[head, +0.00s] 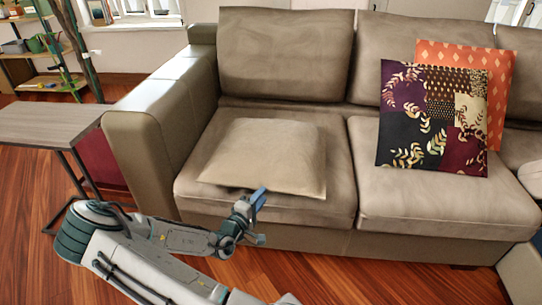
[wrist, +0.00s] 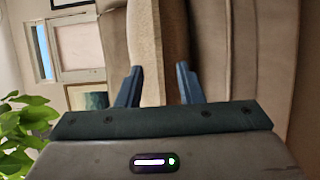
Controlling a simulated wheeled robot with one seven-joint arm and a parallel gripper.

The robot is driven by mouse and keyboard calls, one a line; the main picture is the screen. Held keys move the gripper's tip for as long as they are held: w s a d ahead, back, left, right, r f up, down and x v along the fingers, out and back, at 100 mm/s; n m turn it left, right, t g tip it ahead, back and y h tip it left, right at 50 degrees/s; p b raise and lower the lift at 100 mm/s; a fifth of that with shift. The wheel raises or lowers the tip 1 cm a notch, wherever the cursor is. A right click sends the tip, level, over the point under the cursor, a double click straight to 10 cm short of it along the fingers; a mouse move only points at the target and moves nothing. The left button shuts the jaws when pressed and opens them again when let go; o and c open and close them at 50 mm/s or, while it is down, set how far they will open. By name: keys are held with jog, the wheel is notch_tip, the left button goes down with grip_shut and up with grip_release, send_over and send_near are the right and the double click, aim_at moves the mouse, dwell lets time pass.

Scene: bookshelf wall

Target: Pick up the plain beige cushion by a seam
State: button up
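The plain beige cushion (head: 265,155) lies flat on the left seat of the sofa, its front seam near the seat's front edge. In the wrist view the cushion (wrist: 146,45) is a pale strip running down between the fingers, closer to the left one. My gripper (head: 260,217) is in front of the cushion's front edge, one blue finger near the seam and the other lower down. In the wrist view my gripper (wrist: 158,83) is open, with a wide gap between its fingers. I cannot tell whether a finger touches the cushion.
The sofa (head: 285,220) has another seat to the right, holding a dark patterned cushion (head: 432,118) and an orange cushion (head: 470,52). The left armrest (head: 137,130) and a small side table (head: 45,122) stand to the left. Wooden floor (head: 370,285) is clear in front.

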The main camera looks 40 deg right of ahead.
jog(key=b+x, duration=0.1)
jog(key=x, duration=0.3)
jog(key=shift+w, duration=0.1)
grip_shut()
jog(key=shift+r, duration=0.2)
